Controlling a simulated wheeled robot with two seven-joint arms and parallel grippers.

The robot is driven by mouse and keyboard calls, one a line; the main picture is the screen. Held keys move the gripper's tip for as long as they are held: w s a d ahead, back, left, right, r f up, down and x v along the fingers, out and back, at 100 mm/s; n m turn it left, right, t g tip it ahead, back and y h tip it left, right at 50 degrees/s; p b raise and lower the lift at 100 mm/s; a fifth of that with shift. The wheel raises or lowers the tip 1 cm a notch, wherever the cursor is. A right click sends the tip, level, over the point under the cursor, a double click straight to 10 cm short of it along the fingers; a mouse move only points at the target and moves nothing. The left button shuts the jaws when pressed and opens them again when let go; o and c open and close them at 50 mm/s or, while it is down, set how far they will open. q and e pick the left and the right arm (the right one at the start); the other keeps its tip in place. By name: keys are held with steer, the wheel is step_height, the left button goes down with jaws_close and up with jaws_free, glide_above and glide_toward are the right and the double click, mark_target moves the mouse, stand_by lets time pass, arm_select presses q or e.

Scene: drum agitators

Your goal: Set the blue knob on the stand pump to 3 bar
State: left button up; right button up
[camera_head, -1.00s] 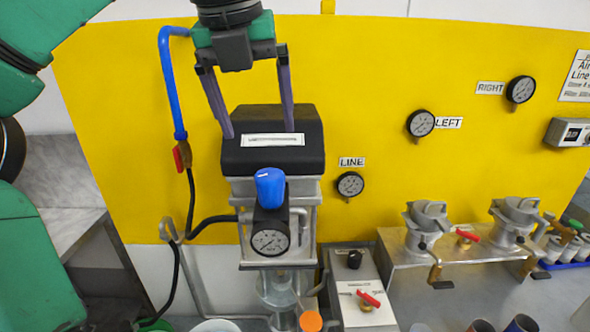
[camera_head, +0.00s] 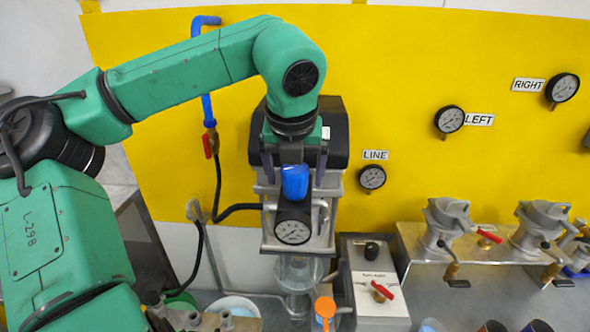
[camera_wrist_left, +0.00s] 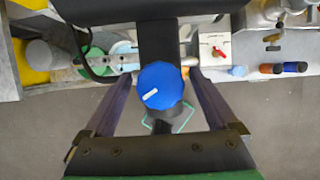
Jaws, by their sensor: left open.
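The stand pump (camera_head: 340,140) has a dark top housing against the yellow panel. Its blue knob (camera_head: 295,181) sits upright above a round white-faced gauge (camera_head: 293,232); the needle is too small to read. My left gripper (camera_head: 293,178) comes from above, with one finger on each side of the knob. In the left wrist view the blue knob (camera_wrist_left: 160,86) with its white mark lies between the two fingers (camera_wrist_left: 162,78). The gripper is open, with a gap on both sides of the knob. My right gripper is not in view.
LINE (camera_head: 372,177), LEFT (camera_head: 449,120) and RIGHT (camera_head: 562,88) gauges hang on the yellow panel. A grey control box (camera_head: 375,285) with a red lever stands right of the pump. Two clamps stand on a metal bench (camera_head: 420,262). A blue pipe (camera_head: 207,108) runs behind my arm.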

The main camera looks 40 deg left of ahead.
arm_select(q)
steer(key=c, duration=1.3)
steer(key=shift+c, duration=0.2)
